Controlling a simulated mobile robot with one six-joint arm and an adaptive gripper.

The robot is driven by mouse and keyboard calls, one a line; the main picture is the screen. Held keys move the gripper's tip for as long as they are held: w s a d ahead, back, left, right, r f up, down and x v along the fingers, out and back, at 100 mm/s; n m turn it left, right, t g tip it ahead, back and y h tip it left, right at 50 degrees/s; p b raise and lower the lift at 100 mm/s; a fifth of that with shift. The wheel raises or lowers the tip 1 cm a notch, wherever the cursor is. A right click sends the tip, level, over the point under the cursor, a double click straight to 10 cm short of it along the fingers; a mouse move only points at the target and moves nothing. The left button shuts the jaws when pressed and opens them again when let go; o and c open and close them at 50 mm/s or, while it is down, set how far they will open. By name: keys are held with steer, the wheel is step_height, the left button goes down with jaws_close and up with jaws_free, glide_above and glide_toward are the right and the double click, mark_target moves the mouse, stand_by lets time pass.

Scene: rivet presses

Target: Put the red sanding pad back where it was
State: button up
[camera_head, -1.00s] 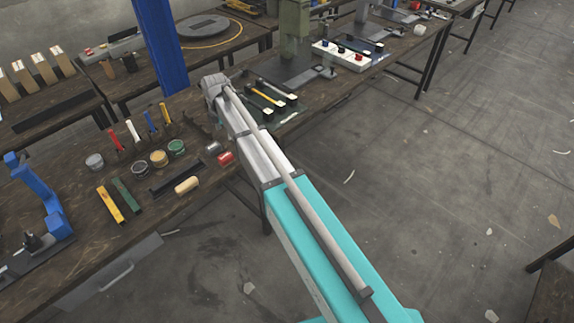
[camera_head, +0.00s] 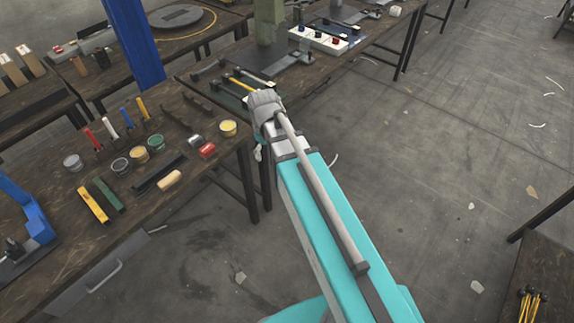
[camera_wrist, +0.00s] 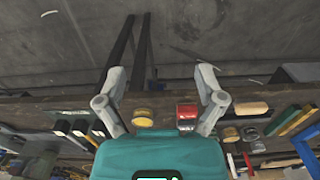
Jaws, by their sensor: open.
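The red sanding pad (camera_head: 207,151) lies on the dark wooden bench near its front edge, beside a grey metal piece (camera_head: 195,140) and a yellow-topped tin (camera_head: 228,128). In the wrist view the pad (camera_wrist: 187,110) appears between my fingers, nearer the right one, with the yellow-topped tin (camera_wrist: 143,117) to its left. My gripper (camera_wrist: 161,78) is open with nothing in its fingers. In the head view my wrist hides most of the gripper, which hangs around the right end of this bench, to the right of the pad.
Several tins, upright coloured tools, a black holder (camera_head: 158,173), a tan roller-shaped block (camera_head: 169,180) and yellow and green bars (camera_head: 93,205) crowd the bench. A blue post (camera_head: 135,45) rises behind. Floor to the right is mostly clear.

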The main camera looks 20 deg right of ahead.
steer(key=s+d+m, duration=0.4)
steer(key=s+m, duration=0.2)
steer(key=s, duration=0.1)
steer(key=shift+s+d+m, duration=0.2)
steer(key=shift+s+m, duration=0.1)
steer(key=shift+s, duration=0.05)
steer(key=c, duration=0.4)
steer(key=shift+c, duration=0.2)
steer(key=shift+a, duration=0.15)
